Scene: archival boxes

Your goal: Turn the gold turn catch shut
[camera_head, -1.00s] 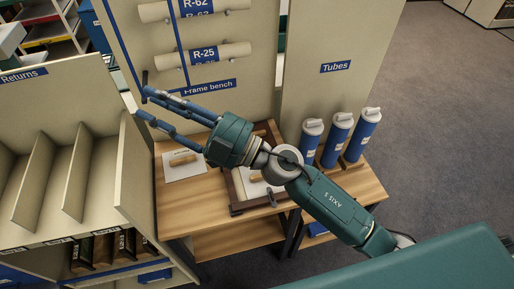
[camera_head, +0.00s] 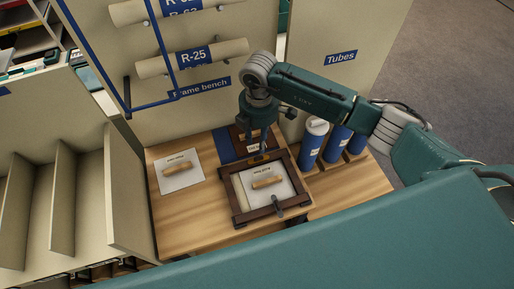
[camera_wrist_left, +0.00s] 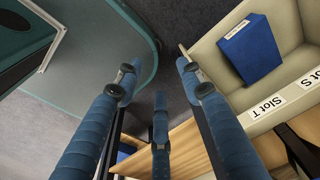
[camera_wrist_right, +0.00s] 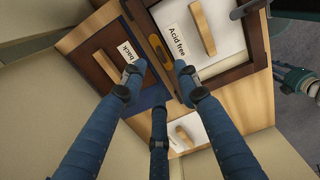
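The dark wooden frame (camera_head: 233,200) lies on the bench with a pale sheet and a wooden-handled block inside it. The gold turn catch (camera_wrist_right: 158,50) sits on the frame's far rail and appears to lie lengthwise along it. It is small in the head view (camera_head: 258,158). My right gripper (camera_head: 263,147) points down just above this rail. In the right wrist view its blue fingers (camera_wrist_right: 160,70) are apart, with the catch showing between and beyond the tips. Contact cannot be told. My left gripper (camera_wrist_left: 158,75) is open and empty, away from the frame.
A dark catch (camera_head: 277,204) is on the frame's near rail. A dark back panel (camera_wrist_right: 98,50) and a blue strip lie beyond the frame. Blue tubes (camera_head: 312,140) stand to the right. A white card with a block (camera_head: 181,172) lies left. Shelf dividers (camera_head: 75,215) stand further left.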

